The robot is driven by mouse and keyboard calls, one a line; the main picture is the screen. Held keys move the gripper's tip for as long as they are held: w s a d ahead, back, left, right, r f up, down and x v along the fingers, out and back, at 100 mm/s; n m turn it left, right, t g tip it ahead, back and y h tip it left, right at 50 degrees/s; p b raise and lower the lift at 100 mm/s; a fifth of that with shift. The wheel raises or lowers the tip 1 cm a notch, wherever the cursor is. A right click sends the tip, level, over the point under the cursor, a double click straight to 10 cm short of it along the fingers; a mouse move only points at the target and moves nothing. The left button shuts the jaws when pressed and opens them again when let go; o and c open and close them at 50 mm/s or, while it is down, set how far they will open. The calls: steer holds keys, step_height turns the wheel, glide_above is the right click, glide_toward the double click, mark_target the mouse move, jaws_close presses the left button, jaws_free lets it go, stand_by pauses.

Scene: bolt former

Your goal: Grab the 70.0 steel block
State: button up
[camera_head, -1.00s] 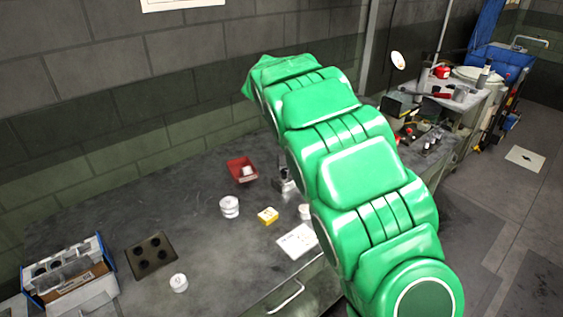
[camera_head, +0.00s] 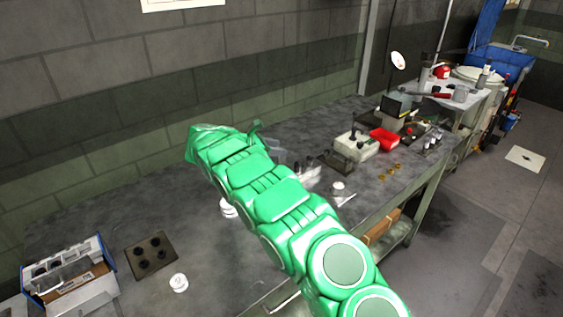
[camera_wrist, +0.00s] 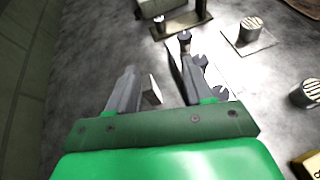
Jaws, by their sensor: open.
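My gripper (camera_wrist: 150,68) is open in the wrist view, with its two grey fingers apart over the grey worktop. A small pale grey block-like piece (camera_wrist: 151,90) shows between the fingers, close to the left one; I cannot tell whether it is a loose steel block or part of the finger. No 70.0 marking is readable, so I cannot single out that block. Several dark-headed upright pieces (camera_wrist: 201,64) stand at and beside the right finger.
A ridged cylinder (camera_wrist: 250,30) stands on a pale square, and another (camera_wrist: 308,94) is at right. A yellow box (camera_wrist: 308,166) lies lower right. A red tray (camera_head: 384,139) is on the bench.

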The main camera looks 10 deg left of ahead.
steer(key=n, duration=0.1)
glide_toward(281, 161)
steer(key=shift+w+d+r+t, duration=0.4)
steer(key=shift+w+d+r, duration=0.45)
steer(key=shift+w, duration=0.05)
steer(key=shift+f+x, duration=0.2)
steer(key=shift+x, duration=3.65)
jaws_close()
